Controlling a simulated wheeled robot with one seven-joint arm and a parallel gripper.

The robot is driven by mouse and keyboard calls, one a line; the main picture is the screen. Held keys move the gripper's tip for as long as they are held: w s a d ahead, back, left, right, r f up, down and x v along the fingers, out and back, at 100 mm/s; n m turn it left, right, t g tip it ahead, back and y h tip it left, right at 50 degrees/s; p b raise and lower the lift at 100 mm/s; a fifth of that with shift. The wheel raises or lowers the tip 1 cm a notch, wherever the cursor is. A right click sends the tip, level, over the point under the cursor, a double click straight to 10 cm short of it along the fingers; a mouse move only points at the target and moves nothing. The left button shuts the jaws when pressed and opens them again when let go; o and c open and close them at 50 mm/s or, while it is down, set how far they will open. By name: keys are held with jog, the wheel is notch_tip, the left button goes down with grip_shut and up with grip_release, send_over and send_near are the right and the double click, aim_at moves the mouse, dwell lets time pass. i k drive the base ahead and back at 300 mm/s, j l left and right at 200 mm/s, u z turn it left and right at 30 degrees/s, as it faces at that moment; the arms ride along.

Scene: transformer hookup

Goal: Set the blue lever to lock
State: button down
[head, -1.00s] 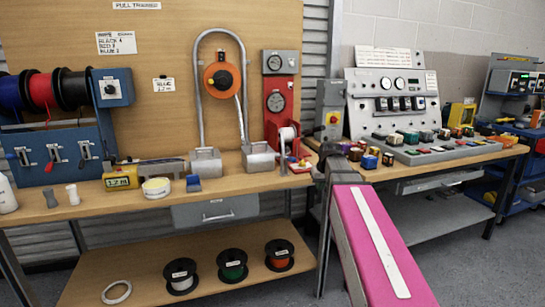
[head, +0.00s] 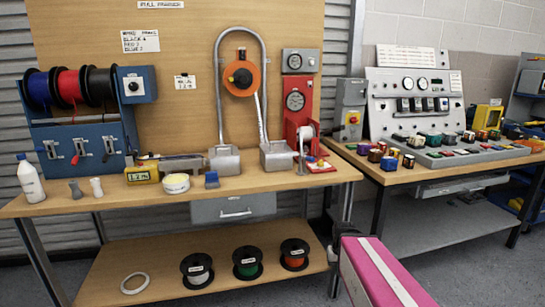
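A blue rack (head: 84,133) stands at the left end of the wooden bench, with a row of three levers on its front. The leftmost lever (head: 50,149) sits below the blue spool (head: 37,90); its handle is small and its colour is hard to tell. The middle lever (head: 79,148) has a red handle and the right lever (head: 108,147) a dark one. I cannot read their lock marks. My pink arm link shows at the lower right, well away from the rack. My gripper's fingers do not show.
The wooden bench (head: 120,204) holds a white bottle (head: 30,181), a yellow meter (head: 140,176), a white tape roll (head: 176,183) and grey metal blocks. Several wire spools lie on the lower shelf (head: 150,262). A control panel (head: 415,98) stands on the right bench. Grey floor is clear at lower right.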

aim_at(39, 149)
jog(key=u, duration=1.75)
jog(key=i+j+z, duration=0.1)
jog(key=i+j, duration=1.55)
jog(key=j, duration=0.15)
jog(key=l+z, duration=0.05)
